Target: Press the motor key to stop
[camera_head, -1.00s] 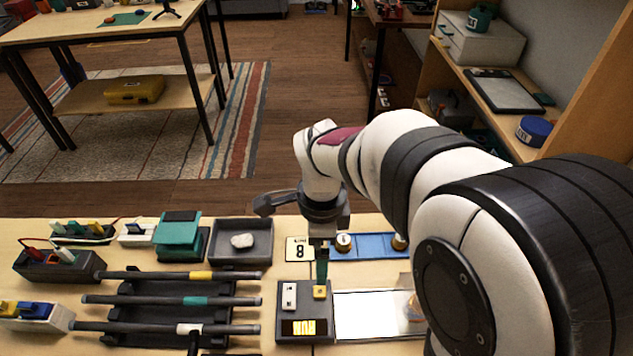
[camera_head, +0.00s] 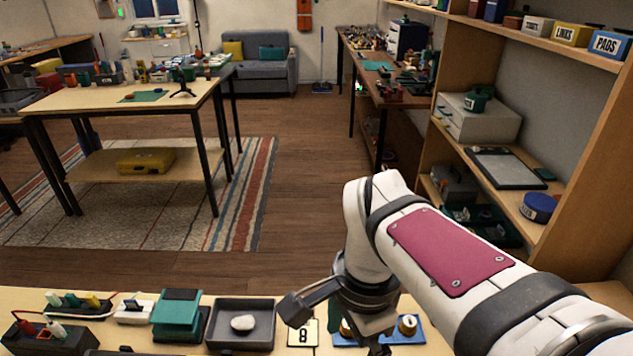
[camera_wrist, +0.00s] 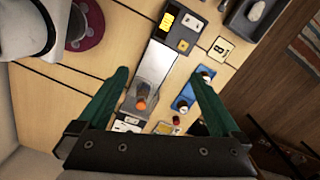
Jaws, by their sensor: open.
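The dark control box (camera_wrist: 179,32) shows at the top of the wrist view. It has a lit yellow display (camera_wrist: 168,20), a white key (camera_wrist: 192,21) and a yellow key (camera_wrist: 183,45). The display's text is too small to read here. The box is below the head view. My gripper (camera_wrist: 160,71) is open and empty, with its green fingers spread wide. It is above the bench, apart from the box, which lies beyond the fingertips.
A white panel (camera_wrist: 158,62), an orange-topped part (camera_wrist: 141,103) and a blue tray (camera_wrist: 184,96) lie near the box. A number 8 card (camera_head: 303,333) and a grey tray (camera_head: 241,313) holding a stone are left of my wrist. Shelves stand at right.

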